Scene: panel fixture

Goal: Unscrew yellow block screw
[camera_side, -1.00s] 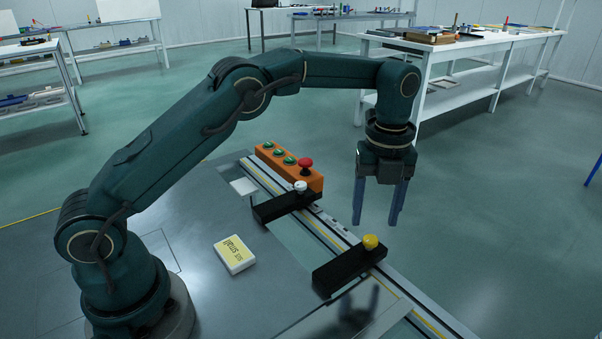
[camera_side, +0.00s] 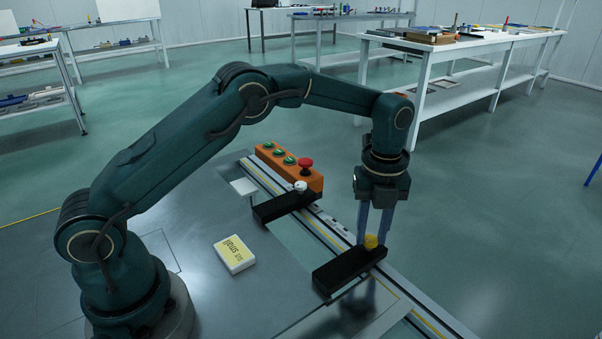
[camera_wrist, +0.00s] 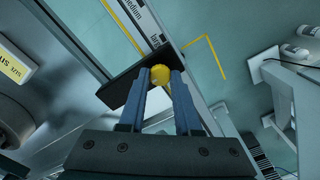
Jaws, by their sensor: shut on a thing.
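The yellow screw (camera_side: 370,241) sits on the end of a black block (camera_side: 345,268) that lies across the rail. My gripper (camera_side: 374,238) points down at the screw, its two blue fingers on either side of it. In the wrist view the yellow screw (camera_wrist: 160,74) shows between the fingertips (camera_wrist: 160,76), with the black block (camera_wrist: 122,84) beneath. The gripper is shut on the screw. The screw's thread is hidden in the block.
A second black block (camera_side: 285,205) with a white screw (camera_side: 300,186) lies farther along the rail. An orange button box (camera_side: 290,166) with a red button stands behind it. A white and yellow box (camera_side: 234,254) lies on the table at left.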

